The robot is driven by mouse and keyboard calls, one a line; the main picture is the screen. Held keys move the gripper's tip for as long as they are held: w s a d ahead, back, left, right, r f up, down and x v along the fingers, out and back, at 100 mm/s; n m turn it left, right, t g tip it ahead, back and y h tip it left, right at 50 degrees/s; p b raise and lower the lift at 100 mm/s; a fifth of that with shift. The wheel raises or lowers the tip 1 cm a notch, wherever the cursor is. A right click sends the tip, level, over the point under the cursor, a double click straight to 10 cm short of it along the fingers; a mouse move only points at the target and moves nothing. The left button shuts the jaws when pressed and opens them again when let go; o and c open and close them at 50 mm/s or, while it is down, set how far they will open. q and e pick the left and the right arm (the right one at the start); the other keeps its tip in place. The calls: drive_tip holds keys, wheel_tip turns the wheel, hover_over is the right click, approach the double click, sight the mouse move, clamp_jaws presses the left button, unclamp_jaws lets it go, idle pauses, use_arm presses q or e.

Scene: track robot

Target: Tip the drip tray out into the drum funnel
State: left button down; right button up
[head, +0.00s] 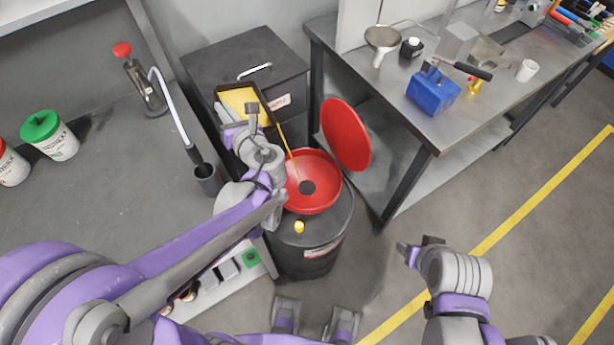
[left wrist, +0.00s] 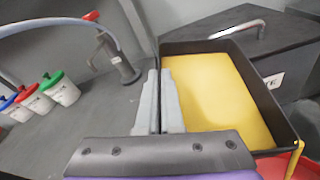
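The drip tray (head: 221,92) is dark with yellow liquid in it, and is tilted beside and above the drum funnel. It also shows in the left wrist view (left wrist: 283,110). My left gripper (head: 252,110) is shut on the tray's near rim; its fingers are close together in the left wrist view (left wrist: 160,85). A thin yellow stream (head: 288,150) runs from the tray's corner down into the red drum funnel (head: 323,199). The funnel sits on the dark drum (head: 312,262), its red lid (head: 346,134) open. My right gripper (head: 420,246) is empty, apart from everything, and looks open.
A dark cabinet (head: 228,58) stands behind the tray. A yellow cap (head: 299,227) is on the drum. Floor at right is clear.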

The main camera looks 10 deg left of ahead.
use_arm(q)
drive_tip(key=shift+w+d+r+m+t+y+b, duration=0.15)
drive_tip(key=shift+d+m+y+b, duration=0.15)
drive_tip(key=shift+d, duration=0.3)
drive_tip(key=shift+w+d+r+m+t+y+b, duration=0.1)
drive_tip(key=shift+d+m+t+y+b, duration=0.1)
drive_tip(key=shift+d+m+b, duration=0.3)
use_arm(e)
drive_tip(key=shift+s+f, duration=0.1)
drive_tip(key=shift+f, duration=0.6)
use_arm(q)
drive_tip(key=d+f+m+b, duration=0.1)
drive_tip(key=d+f+b, duration=0.1)
drive_tip(key=f+b, duration=0.6)
drive_tip(key=d+f+m+t+y+b, duration=0.1)
drive_tip(key=d+f+b, duration=0.1)
drive_tip(key=f+b, duration=0.5)
wheel_tip(320, 180, down, 3)
drive_tip(key=shift+w+f+b, duration=0.1)
drive_tip(key=shift+w+b, duration=0.3)
use_arm(e)
wheel_tip(320, 180, down, 18)
drive_tip(key=shift+s+g, duration=0.15)
drive_tip(key=shift+g, duration=0.25)
drive_tip(key=shift+f, duration=0.1)
